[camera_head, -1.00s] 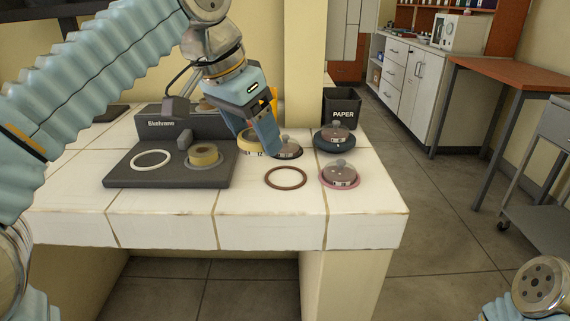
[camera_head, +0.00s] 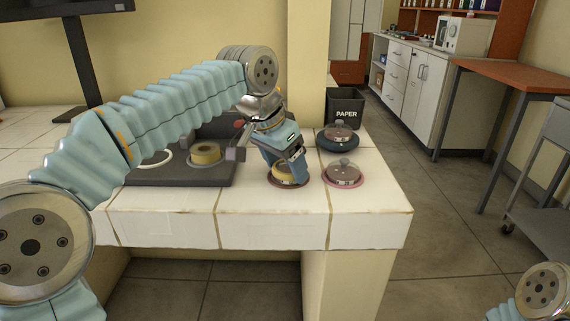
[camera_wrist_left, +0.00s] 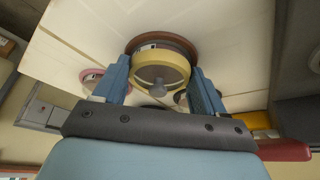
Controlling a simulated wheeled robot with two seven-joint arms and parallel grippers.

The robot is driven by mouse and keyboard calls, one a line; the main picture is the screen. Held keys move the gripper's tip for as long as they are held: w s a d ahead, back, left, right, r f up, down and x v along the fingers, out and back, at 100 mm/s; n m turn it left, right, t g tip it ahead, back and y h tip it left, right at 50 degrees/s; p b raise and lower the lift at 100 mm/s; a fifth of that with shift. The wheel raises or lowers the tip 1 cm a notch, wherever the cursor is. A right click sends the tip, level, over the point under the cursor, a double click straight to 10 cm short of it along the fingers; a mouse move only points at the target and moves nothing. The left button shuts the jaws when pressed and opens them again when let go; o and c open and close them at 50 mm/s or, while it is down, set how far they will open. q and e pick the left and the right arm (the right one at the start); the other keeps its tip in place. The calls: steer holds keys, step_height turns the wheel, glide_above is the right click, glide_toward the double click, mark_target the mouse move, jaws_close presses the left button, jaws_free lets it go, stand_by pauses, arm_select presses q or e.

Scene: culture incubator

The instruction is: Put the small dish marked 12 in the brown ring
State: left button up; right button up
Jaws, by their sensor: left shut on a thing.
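My left gripper (camera_head: 287,172) is shut on a small dish with a yellow band (camera_head: 284,176), holding it by its sides. Its label is too small to read as 12. The brown ring (camera_head: 270,183) lies on the white tiled bench directly under the dish. In the left wrist view the yellow dish (camera_wrist_left: 160,77) sits between both fingers, with the brown ring (camera_wrist_left: 178,40) showing around its far edge. The dish looks upright; I cannot tell whether it rests in the ring or hovers just above. My right gripper is not in view.
A lidded dish in a pink ring (camera_head: 344,182) stands close on the right, and one in a dark ring (camera_head: 338,146) behind it. A dark device (camera_head: 190,177) on the left carries a beige dish (camera_head: 205,153) and a white ring (camera_head: 152,160). A PAPER bin (camera_head: 345,108) stands behind.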

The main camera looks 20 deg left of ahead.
arm_select(q)
steer(key=shift+f, duration=0.15)
steer(key=o, duration=1.1)
steer(key=shift+c, duration=0.2)
steer(key=shift+s+r, duration=0.1)
steer(key=shift+r, duration=0.45)
steer(key=p+v, duration=0.2)
steer(key=v, duration=0.9)
steer(key=shift+s, duration=0.15)
